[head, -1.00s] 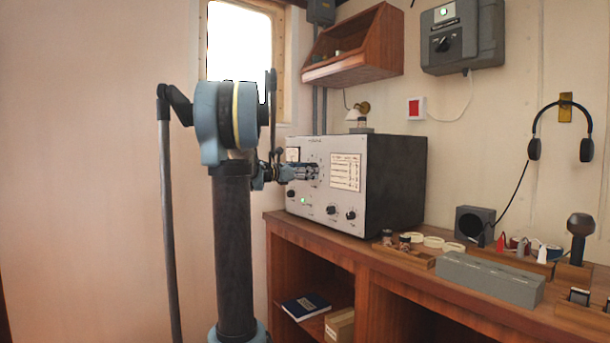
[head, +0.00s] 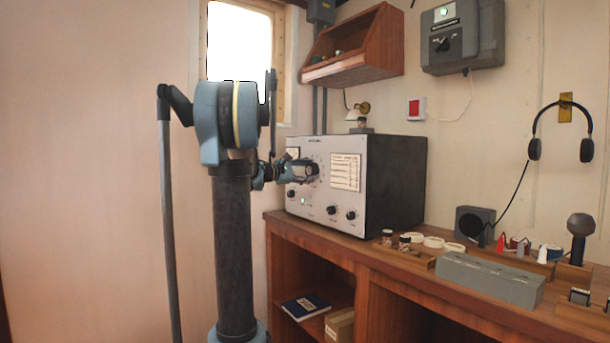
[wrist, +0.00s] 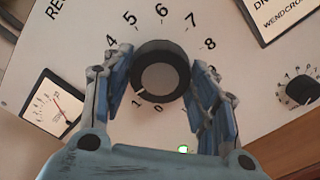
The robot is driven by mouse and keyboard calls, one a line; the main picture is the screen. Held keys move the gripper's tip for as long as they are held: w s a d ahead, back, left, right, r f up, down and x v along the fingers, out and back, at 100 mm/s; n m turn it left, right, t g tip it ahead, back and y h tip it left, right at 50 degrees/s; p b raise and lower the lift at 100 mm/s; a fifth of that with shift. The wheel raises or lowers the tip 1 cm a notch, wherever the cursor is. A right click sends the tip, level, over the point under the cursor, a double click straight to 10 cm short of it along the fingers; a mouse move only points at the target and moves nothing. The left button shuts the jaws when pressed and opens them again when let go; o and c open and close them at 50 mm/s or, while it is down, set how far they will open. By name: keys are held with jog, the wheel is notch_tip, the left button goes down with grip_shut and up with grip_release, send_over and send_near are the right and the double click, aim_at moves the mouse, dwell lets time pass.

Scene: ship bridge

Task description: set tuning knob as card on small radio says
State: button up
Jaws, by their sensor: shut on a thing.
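The grey-fronted radio (head: 312,190) stands on the wooden desk. In the wrist view its large black tuning knob (wrist: 160,75) sits inside a printed scale with a pale grey cap and a white mark at lower left, near the 1. My gripper (wrist: 162,88) has one blue-padded finger on each side of the knob and is shut on it. In the head view my gripper (head: 311,169) is at the radio's front and hides most of the knob.
A meter (wrist: 52,105) is left of the knob, a lit green lamp (wrist: 183,149) below it and a smaller knob (wrist: 300,90) to the right. A grey box (head: 490,278) and small items stand on the desk's right. A shelf (head: 352,48) hangs above the radio.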

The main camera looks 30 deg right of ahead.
jog(key=shift+m, duration=0.3)
dwell(0.4)
jog(key=o, duration=1.1)
jog(key=a, duration=1.2)
jog(key=shift+s, duration=0.35)
jog(key=shift+f, duration=0.15)
